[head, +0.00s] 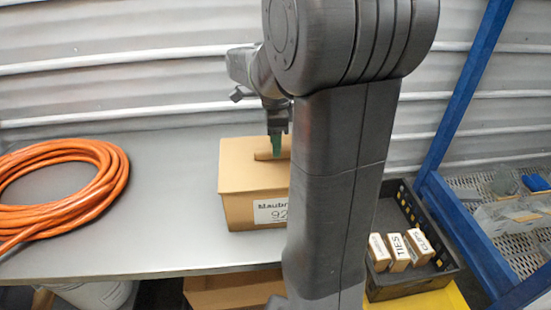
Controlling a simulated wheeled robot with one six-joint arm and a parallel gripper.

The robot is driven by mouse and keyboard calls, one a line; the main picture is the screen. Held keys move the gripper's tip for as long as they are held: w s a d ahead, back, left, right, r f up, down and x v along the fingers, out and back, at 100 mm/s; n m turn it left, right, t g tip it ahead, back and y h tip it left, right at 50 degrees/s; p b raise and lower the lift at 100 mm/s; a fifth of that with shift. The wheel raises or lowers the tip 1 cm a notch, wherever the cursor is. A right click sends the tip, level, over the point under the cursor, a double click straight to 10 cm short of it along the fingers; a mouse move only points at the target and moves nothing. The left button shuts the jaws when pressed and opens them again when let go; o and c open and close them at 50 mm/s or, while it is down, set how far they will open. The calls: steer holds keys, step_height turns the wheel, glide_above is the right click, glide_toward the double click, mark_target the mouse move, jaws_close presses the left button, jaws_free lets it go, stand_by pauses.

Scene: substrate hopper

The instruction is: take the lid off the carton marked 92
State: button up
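The cardboard carton (241,209) marked 92 stands on the grey table, its label (272,211) partly cut off by my arm. Its lid (236,165) is on top and has a raised brown handle (264,154). My gripper (276,146) is above the lid with a green-tipped finger pointing down at the handle. The fingertip overlaps the handle in the picture. My arm hides the right side of the carton, and I cannot tell whether the fingers are closed on the handle.
An orange hose coil (115,185) lies on the table (165,215) at left. A dark tray (408,281) with small boxes marked TIES (397,247) and CLIPS (419,243) is at right. A blue post (455,110) rises beyond it. Another carton (230,290) sits below the table.

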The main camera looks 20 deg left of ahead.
steer(key=shift+f, duration=1.15)
jaws_close()
